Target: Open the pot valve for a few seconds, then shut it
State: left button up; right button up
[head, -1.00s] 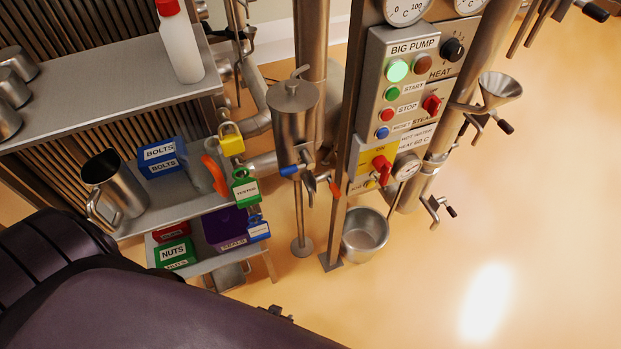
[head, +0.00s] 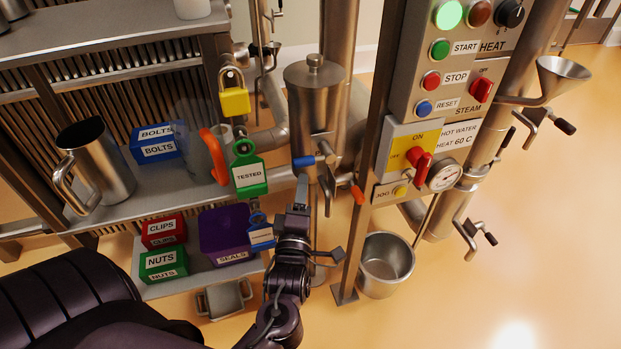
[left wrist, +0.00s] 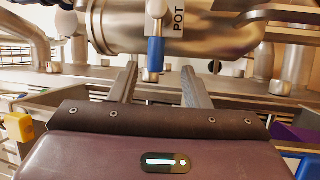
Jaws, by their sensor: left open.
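The steel pot (head: 313,100) stands upright on its post in the middle of the head view. Its valve has a blue handle (head: 304,161) low on the pot's front. In the left wrist view the pot (left wrist: 130,28) carries a POT label, and the blue handle (left wrist: 156,52) hangs below it. My left gripper (head: 301,180) is open just below the blue handle. In the left wrist view its two fingers (left wrist: 160,74) stand either side of the handle's line, with nothing gripped. The handle's end looks near the fingertips; contact is not clear. My right gripper is not in view.
A control panel (head: 433,80) with buttons and a red switch stands right of the pot. A steel bucket (head: 385,270) is on the floor. Shelves with bins and a yellow padlock (head: 235,101) are left.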

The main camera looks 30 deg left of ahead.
aim_at(304, 162)
pick_arm(q)
jog(key=x, duration=0.7)
jog(key=shift+w+a+r+p, duration=0.25)
jog(key=shift+r+p, duration=0.1)
jog(key=shift+r, duration=0.05)
grip_shut()
